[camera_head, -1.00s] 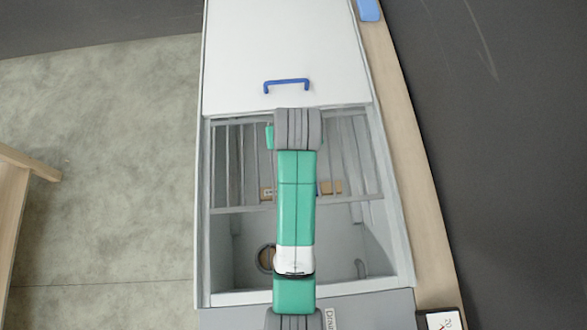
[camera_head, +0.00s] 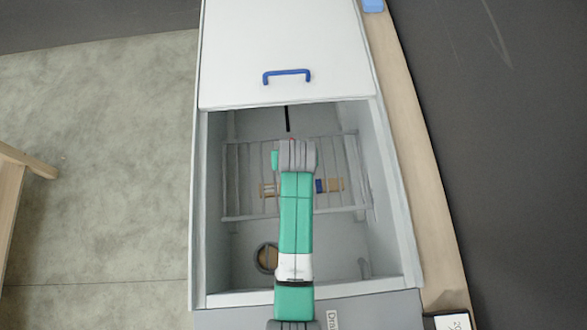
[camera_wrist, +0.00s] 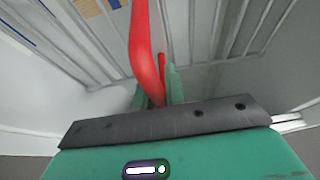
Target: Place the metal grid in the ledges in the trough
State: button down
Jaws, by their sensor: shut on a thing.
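The grey metal grid (camera_head: 240,180) is inside the open trough (camera_head: 202,245), tilted slightly in the head view. Its bars also show in the wrist view (camera_wrist: 235,25). My gripper (camera_wrist: 160,88) is shut on the grid's red handle (camera_wrist: 142,45), which rises between the green fingers. In the head view my arm hides most of the gripper and the middle of the grid. I cannot make out the ledges, or tell whether the grid touches them.
A white lid (camera_head: 285,40) with a blue handle (camera_head: 287,76) covers the trough's far part. The trough walls stand close around the grid. A round opening (camera_head: 267,258) shows near the front. Tan pieces (camera_head: 332,185) show among the bars; their depth is unclear.

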notch_tip(320, 180, down, 12)
jog(key=b, duration=0.3)
jog(key=shift+w, duration=0.1)
jog(key=shift+f+b, duration=0.2)
jog(key=shift+b, duration=0.15)
jog(key=c, duration=1.5)
grip_release()
jog(key=shift+o, duration=0.2)
jog(key=p+v, duration=0.4)
jog(key=v, duration=0.8)
jog(key=shift+r+p, duration=0.2)
jog(key=shift+p, duration=0.15)
